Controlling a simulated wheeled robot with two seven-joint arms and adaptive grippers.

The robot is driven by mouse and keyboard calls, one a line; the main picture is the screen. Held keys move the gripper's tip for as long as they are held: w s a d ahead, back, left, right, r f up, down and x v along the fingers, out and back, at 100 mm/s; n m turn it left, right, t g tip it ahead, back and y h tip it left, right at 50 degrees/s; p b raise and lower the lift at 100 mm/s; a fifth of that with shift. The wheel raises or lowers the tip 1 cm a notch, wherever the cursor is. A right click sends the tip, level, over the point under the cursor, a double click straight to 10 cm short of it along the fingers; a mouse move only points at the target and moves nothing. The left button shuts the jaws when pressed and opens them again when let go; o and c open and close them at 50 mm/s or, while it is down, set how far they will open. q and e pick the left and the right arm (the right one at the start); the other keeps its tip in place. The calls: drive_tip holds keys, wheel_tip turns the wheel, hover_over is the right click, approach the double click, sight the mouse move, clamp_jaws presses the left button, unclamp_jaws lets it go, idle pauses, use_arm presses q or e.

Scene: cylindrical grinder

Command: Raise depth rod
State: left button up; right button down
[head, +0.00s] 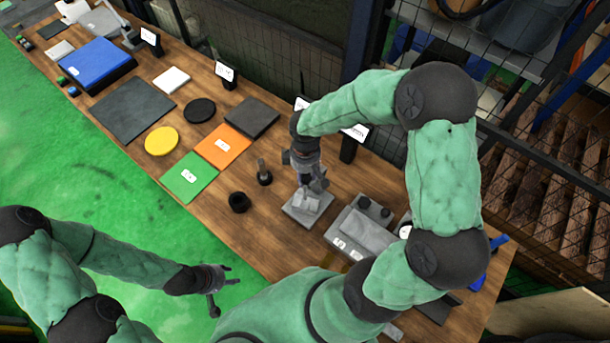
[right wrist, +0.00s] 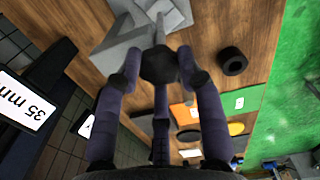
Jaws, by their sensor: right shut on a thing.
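A grey block-like fixture (head: 308,204) stands on the workbench below my right gripper. In the right wrist view its grey body (right wrist: 130,40) is at the top. A thin grey rod (right wrist: 160,28) shows there with a dark knob (right wrist: 160,64) at its near end. My right gripper (head: 312,182) points down over the fixture; its fingers, also in the right wrist view (right wrist: 163,75), are shut around the knob. How far the rod reaches into the fixture is hidden. My left gripper (head: 222,287) is empty, fingers apart, over the green floor in front of the bench.
A black ring (head: 239,202) and a small post on a dark base (head: 264,173) stand left of the fixture. A grey box with knobs (head: 360,228) is close on its right. Green (head: 188,177) and orange (head: 223,146) plates lie further left. Label stands line the back edge.

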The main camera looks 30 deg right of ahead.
wheel_tip(320, 180, up, 3)
drive_tip(key=shift+f+p, duration=0.1)
drive_tip(key=shift+p, duration=0.35)
drive_tip(key=shift+w+d, duration=0.1)
drive_tip(key=c, duration=1.1)
unclamp_jaws()
drive_tip(key=o, duration=0.3)
drive_tip(key=shift+s, duration=0.2)
drive_tip(key=shift+w, duration=0.1)
wheel_tip(320, 180, up, 12)
